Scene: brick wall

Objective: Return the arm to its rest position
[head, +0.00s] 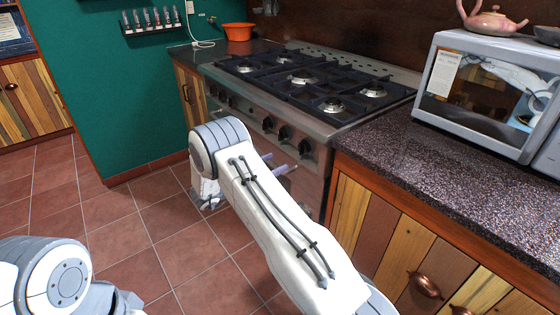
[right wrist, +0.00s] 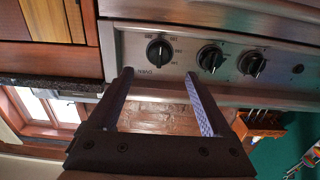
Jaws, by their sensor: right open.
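My right arm reaches forward from the lower right in the head view, with its elbow raised and its wrist low by the stove front. My right gripper (head: 282,168) is partly hidden behind that arm; only its purple fingers show beside the stove (head: 317,175). In the right wrist view the gripper (right wrist: 158,75) is open, with nothing between its two fingers. The fingers point at the stove's front panel, near a black knob (right wrist: 160,53). I cannot tell whether they touch it. Part of my left arm shows at the lower left in the head view, without a clear gripper.
A dark speckled counter (head: 420,170) over wooden cabinets (head: 385,235) stands close on the right, bearing a microwave (head: 440,110). The tiled floor (head: 150,235) left of my right arm is clear.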

